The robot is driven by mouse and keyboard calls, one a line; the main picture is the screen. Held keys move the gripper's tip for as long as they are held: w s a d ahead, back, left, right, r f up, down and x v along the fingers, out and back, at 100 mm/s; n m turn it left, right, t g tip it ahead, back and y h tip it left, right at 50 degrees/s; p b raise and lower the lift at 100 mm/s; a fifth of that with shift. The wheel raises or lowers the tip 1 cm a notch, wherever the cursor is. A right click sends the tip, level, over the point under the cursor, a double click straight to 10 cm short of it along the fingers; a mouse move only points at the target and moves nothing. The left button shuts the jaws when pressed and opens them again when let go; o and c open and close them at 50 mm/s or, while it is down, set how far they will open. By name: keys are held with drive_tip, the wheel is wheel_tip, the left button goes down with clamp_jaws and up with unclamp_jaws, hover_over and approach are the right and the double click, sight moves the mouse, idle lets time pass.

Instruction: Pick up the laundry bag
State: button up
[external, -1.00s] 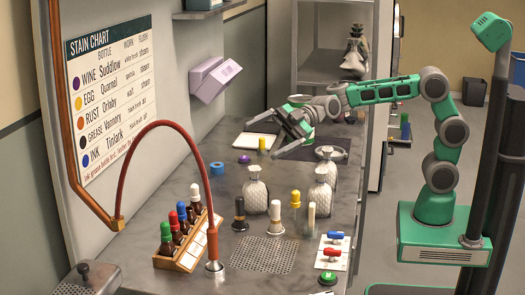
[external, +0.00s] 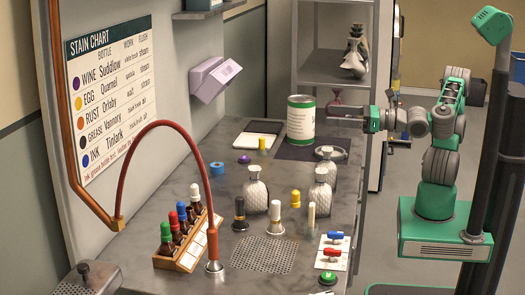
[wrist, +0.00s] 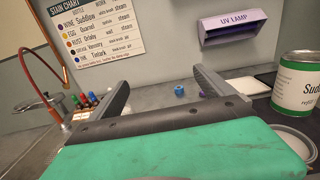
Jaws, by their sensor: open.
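My gripper (external: 348,115) is at the far right side of the counter, pointing left toward a large cream and green tin (external: 300,118). In the wrist view my gripper (wrist: 160,80) has its two fingers spread with nothing between them. Nothing in view is plainly labelled as the laundry bag. A mauve, narrow-necked shape (external: 337,96), perhaps a tied bag, shows just behind my gripper, its lower part hidden. The wrist view shows neither.
The tin (wrist: 296,92) is at the wrist view's right edge. A UV lamp (external: 214,78) hangs on the wall. A grey dish (external: 330,153) lies below my gripper.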

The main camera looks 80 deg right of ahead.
sight(316, 170)
drive_tip(key=f, duration=1.8)
drive_tip(key=shift+w+a, duration=0.15)
drive_tip(key=shift+w, duration=0.05)
drive_tip(key=shift+w+a, duration=0.1)
drive_tip(key=shift+w, duration=2.35)
drive_tip(key=shift+r, duration=0.1)
drive_tip(key=c, duration=1.7)
